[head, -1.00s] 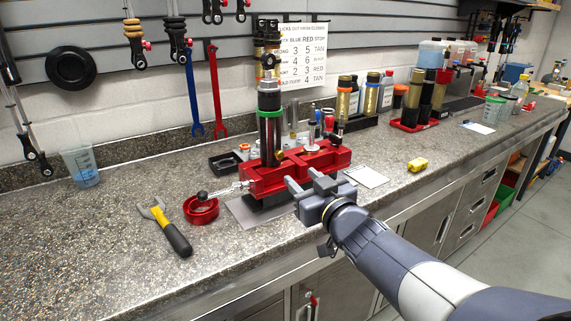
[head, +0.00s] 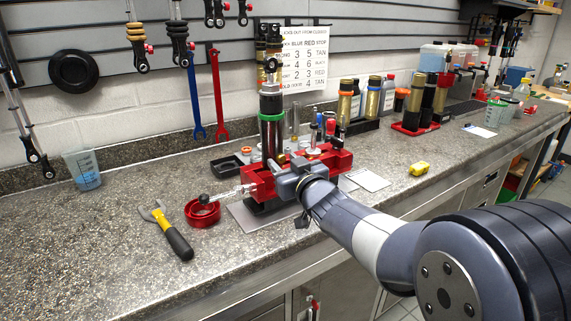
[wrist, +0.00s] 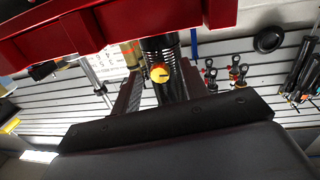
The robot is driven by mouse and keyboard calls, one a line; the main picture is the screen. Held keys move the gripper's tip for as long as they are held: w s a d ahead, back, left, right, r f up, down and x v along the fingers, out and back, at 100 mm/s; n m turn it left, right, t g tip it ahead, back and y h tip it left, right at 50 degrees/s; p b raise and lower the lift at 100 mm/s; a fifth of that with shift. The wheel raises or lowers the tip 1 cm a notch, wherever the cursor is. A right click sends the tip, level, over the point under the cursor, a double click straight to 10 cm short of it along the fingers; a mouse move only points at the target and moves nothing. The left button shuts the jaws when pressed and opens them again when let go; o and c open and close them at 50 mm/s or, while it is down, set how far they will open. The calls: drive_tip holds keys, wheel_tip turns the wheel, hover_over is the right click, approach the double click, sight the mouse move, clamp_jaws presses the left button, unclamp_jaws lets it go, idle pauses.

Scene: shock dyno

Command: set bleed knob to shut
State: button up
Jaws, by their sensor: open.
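The bleed knob is a small round yellow-orange knob (wrist: 160,73) with a dark mark on its face, seen in the wrist view low on the black shock body. My gripper (wrist: 158,92) is open, with one finger on each side of the knob in that view. I cannot tell whether the fingers touch it. In the head view my gripper (head: 274,172) is at the front of the red vise (head: 258,181), below the upright shock (head: 271,133) with its green ring. The knob is not clear there.
A red ring (head: 203,213) and a yellow-black tool (head: 171,236) lie left of the vise. A notice (head: 305,58) hangs behind. The left counter is mostly clear.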

drive_tip(key=shift+c, duration=0.4)
clamp_jaws()
drive_tip(key=shift+r+m+p, duration=0.15)
drive_tip(key=shift+m+p, duration=0.15)
drive_tip(key=shift+p, duration=0.2)
drive_tip(key=m+p, duration=0.2)
drive_tip(key=p, duration=0.1)
drive_tip(key=shift+r+m+p, duration=0.2)
drive_tip(key=shift+m+p, duration=0.1)
drive_tip(key=shift+m, duration=0.1)
drive_tip(key=m+g+p, duration=0.1)
drive_tip(key=m+p, duration=0.4)
drive_tip(key=p, duration=0.1)
drive_tip(key=m+p, duration=0.4)
drive_tip(key=shift+d+f+m+g+y+p, duration=0.1)
drive_tip(key=shift+m+g+y+p, duration=0.25)
drive_tip(key=shift+m+p, duration=1.3)
